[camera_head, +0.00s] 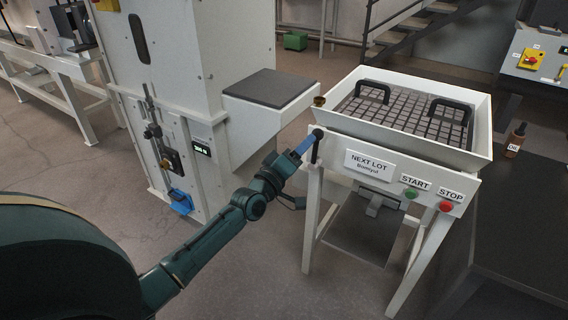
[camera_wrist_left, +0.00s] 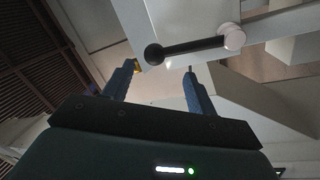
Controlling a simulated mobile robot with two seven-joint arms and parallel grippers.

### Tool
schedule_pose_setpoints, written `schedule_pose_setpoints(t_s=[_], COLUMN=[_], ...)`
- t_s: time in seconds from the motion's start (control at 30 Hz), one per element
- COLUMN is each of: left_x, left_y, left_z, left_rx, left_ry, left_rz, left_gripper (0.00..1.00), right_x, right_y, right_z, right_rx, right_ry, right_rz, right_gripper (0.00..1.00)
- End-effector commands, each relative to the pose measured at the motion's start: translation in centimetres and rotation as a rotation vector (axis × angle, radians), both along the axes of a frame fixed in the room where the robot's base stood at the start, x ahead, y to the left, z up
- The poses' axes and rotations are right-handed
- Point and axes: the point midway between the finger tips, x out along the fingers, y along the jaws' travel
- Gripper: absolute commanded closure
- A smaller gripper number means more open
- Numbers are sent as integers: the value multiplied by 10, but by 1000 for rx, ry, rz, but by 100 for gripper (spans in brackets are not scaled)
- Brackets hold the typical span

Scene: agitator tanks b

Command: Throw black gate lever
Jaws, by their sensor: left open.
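The black gate lever (camera_head: 315,150) is a short dark bar with a round knob, on the left front corner of the white sieve machine (camera_head: 400,150). In the left wrist view the lever (camera_wrist_left: 190,47) runs from its black knob to a pale round pivot at the right. My left gripper (camera_head: 305,145) reaches the lever from the left in the head view. In the left wrist view its open fingers (camera_wrist_left: 158,73) point toward the lever. The knob shows between and just beyond the fingertips; I cannot tell whether they touch it. My right gripper is not in view.
The machine front has a NEXT LOT label (camera_head: 369,164), a green START button (camera_head: 411,193) and a red STOP button (camera_head: 446,206). A white cabinet with a grey-topped shelf (camera_head: 270,88) stands left. A dark table (camera_head: 520,220) with a brown bottle (camera_head: 516,140) is at right.

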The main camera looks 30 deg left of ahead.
Motion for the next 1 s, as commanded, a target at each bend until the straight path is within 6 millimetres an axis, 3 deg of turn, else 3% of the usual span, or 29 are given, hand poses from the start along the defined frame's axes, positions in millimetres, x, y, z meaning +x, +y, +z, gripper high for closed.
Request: schedule_pose_setpoints(t_s=[0.2,0.4,1.0], left_x=[-49,-76,-84], left_y=[6,10,11], left_z=[-8,-13,-15], left_rx=[1,0,-2], left_ry=[5,4,2], left_rz=[0,-1,-1], left_gripper=[43,43,43], right_x=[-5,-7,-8], right_y=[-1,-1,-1], right_z=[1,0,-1], right_rx=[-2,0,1], right_ry=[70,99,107], right_rz=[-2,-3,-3], right_gripper=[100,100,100])
